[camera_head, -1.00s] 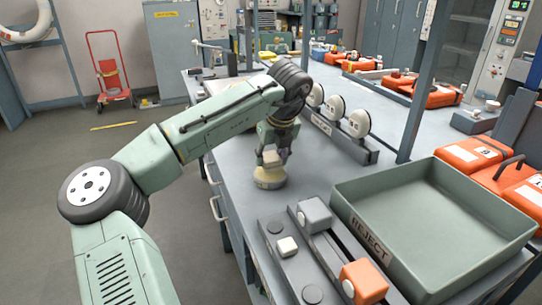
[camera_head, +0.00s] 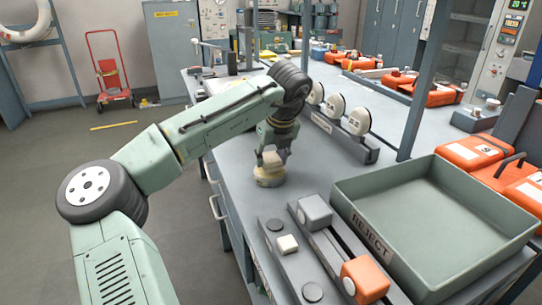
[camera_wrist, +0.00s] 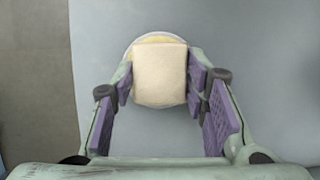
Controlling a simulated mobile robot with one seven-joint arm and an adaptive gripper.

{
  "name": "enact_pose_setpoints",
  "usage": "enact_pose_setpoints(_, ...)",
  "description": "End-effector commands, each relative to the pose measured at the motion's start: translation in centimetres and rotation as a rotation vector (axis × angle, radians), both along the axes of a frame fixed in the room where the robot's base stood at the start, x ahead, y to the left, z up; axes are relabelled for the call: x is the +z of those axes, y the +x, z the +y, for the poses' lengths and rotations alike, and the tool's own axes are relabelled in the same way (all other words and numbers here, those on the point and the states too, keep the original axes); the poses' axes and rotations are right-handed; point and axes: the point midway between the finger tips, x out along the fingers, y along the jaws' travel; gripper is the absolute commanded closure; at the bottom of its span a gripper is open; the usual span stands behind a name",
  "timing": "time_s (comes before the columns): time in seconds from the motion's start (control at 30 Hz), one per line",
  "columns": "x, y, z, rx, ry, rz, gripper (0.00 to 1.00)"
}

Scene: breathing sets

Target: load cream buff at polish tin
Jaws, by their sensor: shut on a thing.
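My gripper (camera_head: 271,158) is shut on the cream buff (camera_wrist: 160,75), a pale squarish block held between the purple finger pads. In the head view the buff (camera_head: 273,162) is at the polish tin (camera_head: 269,180), a round yellowish tin on the bench near its left edge. In the wrist view the buff covers most of the tin, whose pale rim and yellow inside (camera_wrist: 155,39) show past the block's far edge. The buff looks in contact with the tin or just above it; I cannot tell which.
A large green reject tray (camera_head: 435,225) stands at the right. In front of the tin are grey rails with a white block (camera_head: 288,244), a grey block (camera_head: 314,212) and an orange block (camera_head: 364,280). A rack of white masks (camera_head: 337,115) stands behind. The bench's left edge is close.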

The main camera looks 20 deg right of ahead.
Motion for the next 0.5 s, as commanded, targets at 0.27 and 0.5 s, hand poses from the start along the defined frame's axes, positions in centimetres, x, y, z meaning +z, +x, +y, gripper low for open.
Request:
enact_pose_setpoints(0.27,-0.38,-0.02,0.0,0.0,0.0,0.001,0.81)
enact_pose_setpoints(0.5,-0.68,-0.01,0.0,0.0,0.0,0.001,0.81)
